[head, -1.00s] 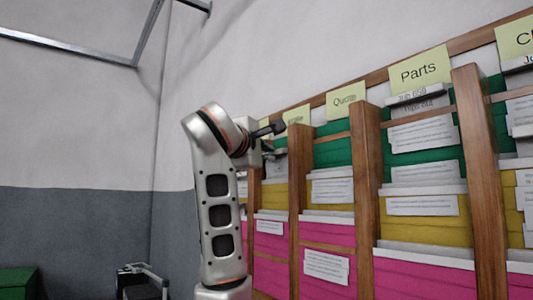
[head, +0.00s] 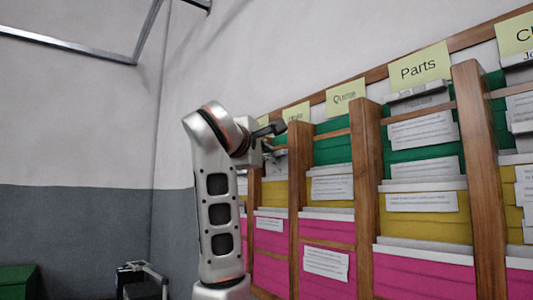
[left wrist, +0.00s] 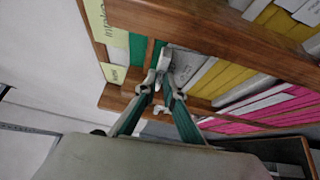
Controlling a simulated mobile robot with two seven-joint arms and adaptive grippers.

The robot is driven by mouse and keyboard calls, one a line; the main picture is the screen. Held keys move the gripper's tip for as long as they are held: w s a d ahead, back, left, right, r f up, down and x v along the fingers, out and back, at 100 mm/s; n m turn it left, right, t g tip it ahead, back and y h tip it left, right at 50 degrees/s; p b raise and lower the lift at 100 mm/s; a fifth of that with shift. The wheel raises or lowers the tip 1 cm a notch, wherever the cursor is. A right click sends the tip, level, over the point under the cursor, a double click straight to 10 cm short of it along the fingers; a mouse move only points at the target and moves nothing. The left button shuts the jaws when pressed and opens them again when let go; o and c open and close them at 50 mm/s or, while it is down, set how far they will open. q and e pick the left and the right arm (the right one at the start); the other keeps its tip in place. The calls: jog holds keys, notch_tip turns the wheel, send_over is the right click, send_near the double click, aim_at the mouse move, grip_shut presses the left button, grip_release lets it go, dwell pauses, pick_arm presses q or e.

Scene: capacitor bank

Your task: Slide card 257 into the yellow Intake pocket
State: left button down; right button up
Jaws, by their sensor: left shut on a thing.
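My left gripper (head: 272,146) is at the upper left of the wooden rack, in front of a column with green, yellow and pink pockets. In the left wrist view, the fingers of my left gripper (left wrist: 160,88) are closed together on a small pale card (left wrist: 182,60); its number cannot be read. In the head view the gripper and arm hide most of the card. The label that seems to read Intake (head: 296,112) is above this column, and the yellow pocket (head: 275,193) below it is partly visible. My right gripper is not in view.
Wooden uprights (head: 368,190) divide the rack into columns. The Parts (head: 420,69) and Quote (head: 346,97) labels stand to the right. Other pockets hold printed cards. The wall left of my arm is bare; a green box (head: 18,280) is low at the left.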

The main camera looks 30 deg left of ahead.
pick_arm(q)
jog(key=shift+w+g+p, duration=0.2)
jog(key=shift+g+p, duration=0.1)
jog(key=shift+p, duration=0.2)
jog(key=shift+f, duration=0.2)
dwell(0.4)
jog(key=shift+f+b, duration=0.75)
jog(key=c, duration=2.1)
grip_release()
jog(key=shift+s, duration=0.15)
